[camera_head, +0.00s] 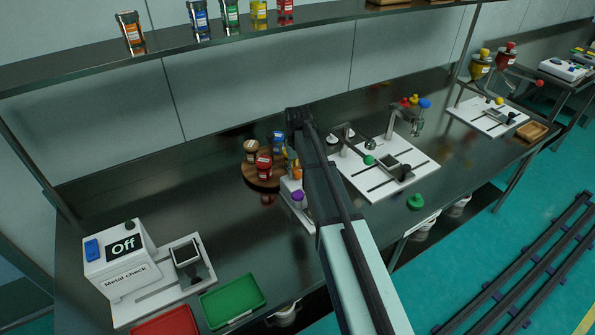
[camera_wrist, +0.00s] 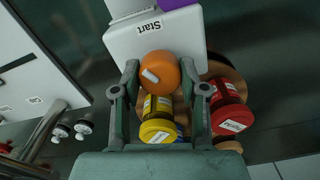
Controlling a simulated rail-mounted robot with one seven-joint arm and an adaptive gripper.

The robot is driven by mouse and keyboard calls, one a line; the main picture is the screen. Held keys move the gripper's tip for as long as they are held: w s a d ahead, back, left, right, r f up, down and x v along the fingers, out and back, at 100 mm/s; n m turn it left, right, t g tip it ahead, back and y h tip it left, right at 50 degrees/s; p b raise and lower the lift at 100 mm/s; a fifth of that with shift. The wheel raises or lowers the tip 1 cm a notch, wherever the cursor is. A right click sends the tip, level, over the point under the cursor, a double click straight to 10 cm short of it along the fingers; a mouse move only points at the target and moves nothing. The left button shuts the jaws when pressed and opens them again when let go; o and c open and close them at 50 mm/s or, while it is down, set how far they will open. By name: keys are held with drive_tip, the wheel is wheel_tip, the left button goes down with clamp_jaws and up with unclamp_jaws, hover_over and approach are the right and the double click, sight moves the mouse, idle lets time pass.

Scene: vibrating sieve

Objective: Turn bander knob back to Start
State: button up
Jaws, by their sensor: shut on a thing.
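The bander is a white block, seen in the wrist view (camera_wrist: 185,30) with a "Start" label. It also shows in the head view (camera_head: 289,190), partly behind my arm. Its round orange knob (camera_wrist: 158,66) lies between my fingertips; a white mark is on its left part, off to the side from the label. The knob also shows in the head view (camera_head: 297,174). My gripper (camera_wrist: 159,70) is shut on the orange knob. A purple knob (camera_head: 298,197) sits on the same block. My arm hides much of the gripper in the head view.
A round wooden tray (camera_head: 253,180) with several jars stands close beside the bander. A yellow jar (camera_wrist: 158,120) and a red jar (camera_wrist: 230,108) lie close to my fingers. A white sieve station (camera_head: 420,160) stands right; the metal check machine (camera_head: 120,255) stands left.

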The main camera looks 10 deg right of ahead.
sight(297, 170)
drive_tip(key=m, duration=0.6)
drive_tip(key=shift+s+b, duration=0.1)
drive_tip(key=shift+b, duration=0.2)
idle(0.4)
drive_tip(key=o, duration=1.1)
drive_tip(key=shift+o, duration=0.2)
wheel_tip(297, 170, up, 12)
